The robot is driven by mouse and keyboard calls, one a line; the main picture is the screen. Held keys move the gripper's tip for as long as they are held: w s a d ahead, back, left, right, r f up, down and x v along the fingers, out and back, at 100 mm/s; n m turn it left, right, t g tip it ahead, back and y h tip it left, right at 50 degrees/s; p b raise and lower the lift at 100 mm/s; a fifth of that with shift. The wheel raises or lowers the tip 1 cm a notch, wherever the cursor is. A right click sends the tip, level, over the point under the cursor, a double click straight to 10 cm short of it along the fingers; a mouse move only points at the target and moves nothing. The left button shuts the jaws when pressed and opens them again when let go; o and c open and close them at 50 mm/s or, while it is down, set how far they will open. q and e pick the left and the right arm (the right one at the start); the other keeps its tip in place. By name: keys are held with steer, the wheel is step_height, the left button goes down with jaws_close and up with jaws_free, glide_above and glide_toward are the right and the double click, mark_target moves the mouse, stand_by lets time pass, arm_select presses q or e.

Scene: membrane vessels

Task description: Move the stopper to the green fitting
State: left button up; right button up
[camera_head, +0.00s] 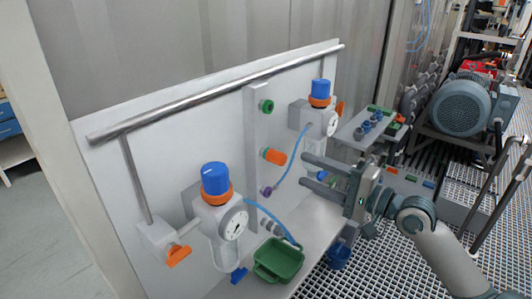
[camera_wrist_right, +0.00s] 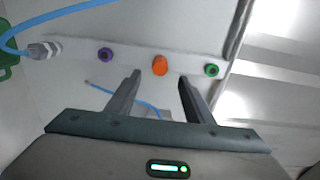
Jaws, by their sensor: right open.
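The orange stopper (camera_head: 273,156) sits on the vertical grey strip of the panel, between the green and purple fittings; it also shows in the right wrist view (camera_wrist_right: 160,66). The green fitting (camera_head: 266,106) is above it, a ring with a dark centre, and appears to its right in the wrist view (camera_wrist_right: 212,71). My right gripper (camera_head: 304,169) is open and empty, its fingers pointing at the strip. In the wrist view the stopper appears between the fingertips (camera_wrist_right: 159,77), but beyond them and apart. My left gripper is not in view.
A purple fitting (camera_head: 265,191) is below the stopper. A grey connector (camera_head: 278,229) sits at the strip's foot. Blue-capped regulators (camera_head: 215,179) (camera_head: 320,90) flank the strip, with a blue hose (camera_head: 292,160) close by. A green bin (camera_head: 279,260) stands below.

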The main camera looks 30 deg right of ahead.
mark_target(284, 161)
stand_by(0.4)
steer(key=shift+x, duration=2.6)
steer(key=shift+p+x, duration=0.9)
steer(key=shift+p, duration=0.15)
steer(key=shift+p+x, duration=0.45)
steer(key=shift+x, duration=0.6)
steer(key=shift+p, duration=0.75)
steer(key=shift+c, duration=0.3)
jaws_close()
steer(key=shift+s+f, duration=0.1)
